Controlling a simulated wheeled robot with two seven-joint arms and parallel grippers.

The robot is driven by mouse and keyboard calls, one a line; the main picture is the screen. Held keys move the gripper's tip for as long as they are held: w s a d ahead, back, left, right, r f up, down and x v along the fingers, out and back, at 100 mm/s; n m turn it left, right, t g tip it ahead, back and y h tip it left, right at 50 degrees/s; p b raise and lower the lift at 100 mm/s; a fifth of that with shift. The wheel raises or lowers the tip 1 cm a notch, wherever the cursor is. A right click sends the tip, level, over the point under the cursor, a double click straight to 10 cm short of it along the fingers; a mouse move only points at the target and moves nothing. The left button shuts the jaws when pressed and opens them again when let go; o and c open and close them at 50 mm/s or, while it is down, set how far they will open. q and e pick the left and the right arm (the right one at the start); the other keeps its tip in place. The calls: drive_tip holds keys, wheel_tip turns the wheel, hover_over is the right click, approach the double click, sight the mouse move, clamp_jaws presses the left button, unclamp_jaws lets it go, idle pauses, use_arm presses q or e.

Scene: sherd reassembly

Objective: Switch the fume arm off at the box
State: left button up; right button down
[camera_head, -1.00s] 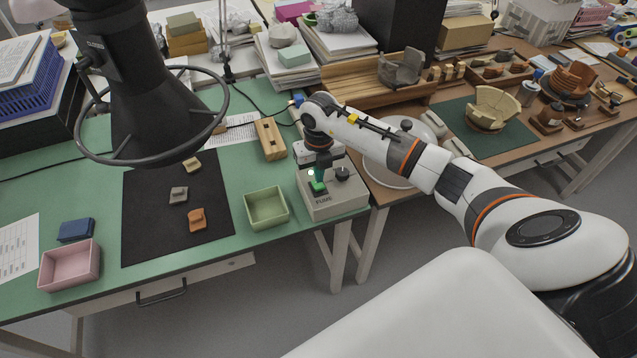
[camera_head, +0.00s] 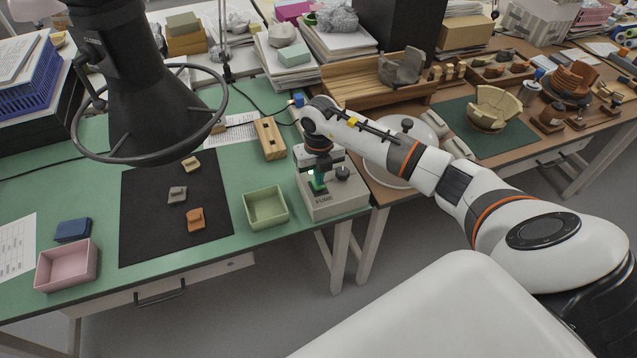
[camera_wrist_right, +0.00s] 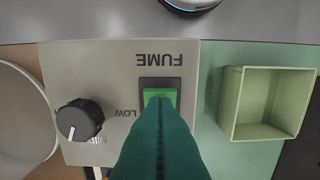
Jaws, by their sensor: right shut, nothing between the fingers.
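The grey fume box (camera_head: 338,203), marked FUME, stands at the right end of the green bench. Its green rocker switch (camera_wrist_right: 160,96) sits in a black frame in the right wrist view. My right gripper (camera_head: 318,186) is shut and empty, pointing down at the switch. In the wrist view its teal fingers (camera_wrist_right: 160,112) cover the near part of the switch; I cannot tell whether they touch it. A black knob (camera_wrist_right: 79,121) with a LOW mark is beside the switch. The black fume arm hood (camera_head: 150,120) hangs over the bench at left. My left gripper is out of view.
A green tray (camera_head: 266,207) stands close left of the box. A wooden block (camera_head: 270,138) lies behind it. A black mat (camera_head: 150,230) with several sherds and a pink tray (camera_head: 66,267) are farther left.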

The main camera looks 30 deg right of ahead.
drive_tip(key=shift+s+f+b, duration=0.1)
drive_tip(key=shift+f+b, duration=0.35)
drive_tip(key=shift+f, duration=0.15)
drive_tip(key=shift+r, duration=0.15)
drive_tip(key=shift+r+p, duration=2.6)
drive_tip(key=shift+r, duration=0.75)
